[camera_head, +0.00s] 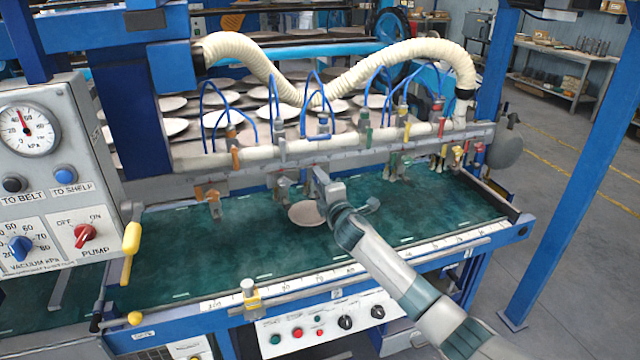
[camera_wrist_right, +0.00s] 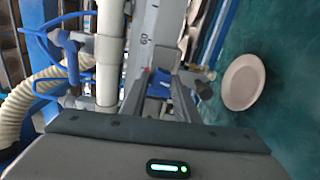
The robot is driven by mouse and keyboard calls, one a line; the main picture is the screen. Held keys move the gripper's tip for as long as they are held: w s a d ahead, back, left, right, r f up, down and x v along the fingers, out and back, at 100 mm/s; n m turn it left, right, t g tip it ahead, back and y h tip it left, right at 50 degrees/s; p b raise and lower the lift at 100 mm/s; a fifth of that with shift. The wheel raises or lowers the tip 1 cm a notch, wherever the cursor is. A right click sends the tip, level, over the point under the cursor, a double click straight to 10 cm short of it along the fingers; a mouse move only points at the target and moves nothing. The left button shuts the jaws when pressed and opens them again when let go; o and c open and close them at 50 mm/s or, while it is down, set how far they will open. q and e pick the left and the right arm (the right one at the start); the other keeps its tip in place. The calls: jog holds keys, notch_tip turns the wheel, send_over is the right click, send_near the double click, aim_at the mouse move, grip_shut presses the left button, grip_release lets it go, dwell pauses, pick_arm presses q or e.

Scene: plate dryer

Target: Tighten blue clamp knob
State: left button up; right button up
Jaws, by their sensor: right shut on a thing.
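My right arm comes in from the lower right in the head view. Its gripper (camera_head: 319,178) is at the grey rail (camera_head: 375,146) that runs across above the green belt. In the wrist view the gripper (camera_wrist_right: 163,80) has its two fingers on either side of a blue knob (camera_wrist_right: 158,89) and is shut on it. The knob sits beside the scaled rail (camera_wrist_right: 146,30). In the head view the fingers hide the knob. My left gripper is not in view.
A pale plate (camera_head: 306,213) lies on the green belt (camera_head: 250,245) just left of my right gripper. Blue hoses (camera_head: 312,88) and several clamps hang along the rail. A control panel (camera_head: 55,180) stands at the left. The belt's right part is clear.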

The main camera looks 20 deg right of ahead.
jog(key=shift+m, duration=8)
jog(key=o, duration=1.1)
jog(key=shift+c, duration=0.2)
jog(key=shift+s, duration=0.1)
jog(key=s+b, duration=0.4)
jog(key=s, duration=1.3)
jog(key=shift+d, duration=0.35)
jog(key=shift+s, duration=0.1)
